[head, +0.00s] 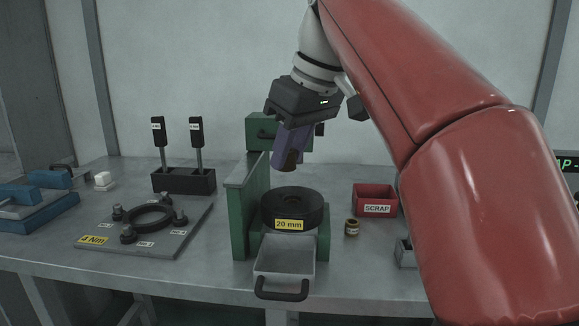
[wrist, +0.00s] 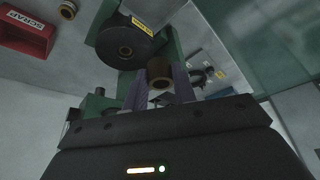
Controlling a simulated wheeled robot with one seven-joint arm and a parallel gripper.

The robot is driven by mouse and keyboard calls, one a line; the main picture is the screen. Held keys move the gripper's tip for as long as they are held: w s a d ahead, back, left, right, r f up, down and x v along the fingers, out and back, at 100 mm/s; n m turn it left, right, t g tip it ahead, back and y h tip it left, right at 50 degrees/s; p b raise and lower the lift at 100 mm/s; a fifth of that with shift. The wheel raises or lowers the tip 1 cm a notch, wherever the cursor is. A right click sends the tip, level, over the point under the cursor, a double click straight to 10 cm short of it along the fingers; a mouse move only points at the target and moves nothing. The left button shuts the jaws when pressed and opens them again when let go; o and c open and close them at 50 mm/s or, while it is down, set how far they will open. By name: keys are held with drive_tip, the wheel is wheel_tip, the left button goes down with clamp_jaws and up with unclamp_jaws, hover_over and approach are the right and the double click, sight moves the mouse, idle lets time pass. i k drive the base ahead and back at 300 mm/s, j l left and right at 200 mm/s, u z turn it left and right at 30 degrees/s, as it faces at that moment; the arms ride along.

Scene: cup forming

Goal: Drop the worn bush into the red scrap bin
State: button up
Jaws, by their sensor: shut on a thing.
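My gripper (head: 287,158) is shut on a brown bush (head: 291,160), held between its purple fingers above and behind the black round die. The wrist view shows this bush (wrist: 160,75) between the fingertips; no label on it is readable, so its wear cannot be told. The red scrap bin (head: 375,192), marked SCRAP, stands on the table right of the die and of my gripper. The bin also shows at the upper left of the wrist view (wrist: 28,30). What lies inside it cannot be seen. A second, brass-coloured bush (head: 351,228) stands on the table in front of the bin.
The black die (head: 292,208), labelled 20 mm, sits in a green press (head: 243,215) with a grey tray (head: 284,262) in front. A plate with a black ring (head: 148,219) and a black tool rack (head: 184,181) stand left. A small grey box (head: 405,252) is right.

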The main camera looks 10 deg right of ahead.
sight(379, 206)
drive_tip(key=l+u, duration=0.3)
drive_tip(key=l, duration=0.7)
drive_tip(key=l+u, duration=0.3)
drive_tip(key=l, duration=0.7)
drive_tip(key=k, duration=0.1)
